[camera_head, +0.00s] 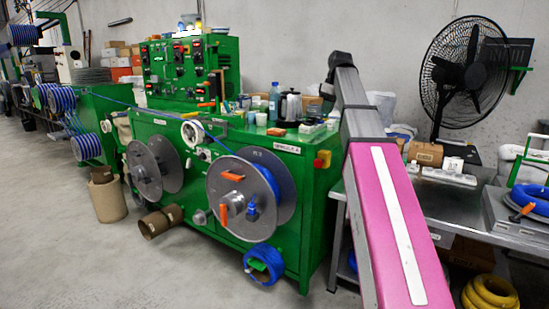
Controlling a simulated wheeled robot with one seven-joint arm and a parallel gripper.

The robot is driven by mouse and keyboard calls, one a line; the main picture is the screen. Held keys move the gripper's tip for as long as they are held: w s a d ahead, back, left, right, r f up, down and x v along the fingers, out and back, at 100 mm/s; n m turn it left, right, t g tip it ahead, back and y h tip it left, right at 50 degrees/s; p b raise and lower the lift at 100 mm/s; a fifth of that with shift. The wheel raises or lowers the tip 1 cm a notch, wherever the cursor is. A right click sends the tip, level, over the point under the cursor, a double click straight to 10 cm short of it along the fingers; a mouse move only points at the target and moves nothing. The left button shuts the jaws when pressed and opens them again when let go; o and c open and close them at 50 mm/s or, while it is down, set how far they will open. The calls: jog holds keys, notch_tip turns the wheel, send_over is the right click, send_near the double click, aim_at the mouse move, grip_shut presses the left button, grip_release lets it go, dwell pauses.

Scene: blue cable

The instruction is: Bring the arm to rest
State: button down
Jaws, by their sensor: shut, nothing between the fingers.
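My own arm (400,225), with a pink and white cover, rises from the bottom edge right of the middle. It narrows through grey links to a dark joint at the top, in front of the bench and the wall. I see no gripper fingers in this view. The arm hides the right end of the green machine and part of the bench behind it.
A green cable machine (257,154) with grey reels (223,190) and blue cable stands left of my arm. A grey bench (460,200) stands on the right, with a black fan (464,72) behind it. Yellow coils (490,292) lie below. The floor (60,240) at left is clear.

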jog(key=s+f+m+h, duration=0.1)
jog(key=s+f+m, duration=0.2)
jog(key=f, duration=1.3)
jog(key=s+f+m, duration=0.3)
jog(key=f, duration=1.3)
jog(key=s+f+m, duration=0.2)
jog(key=s+f, duration=0.7)
jog(key=f, duration=0.3)
jog(key=s+a+f+m+g+h, duration=0.1)
jog(key=s+f+m, duration=0.1)
jog(key=s+f, duration=0.7)
notch_tip(320, 180, down, 3)
jog(key=shift+f+m, duration=0.1)
jog(key=shift+m, duration=0.3)
jog(key=shift+s, duration=0.1)
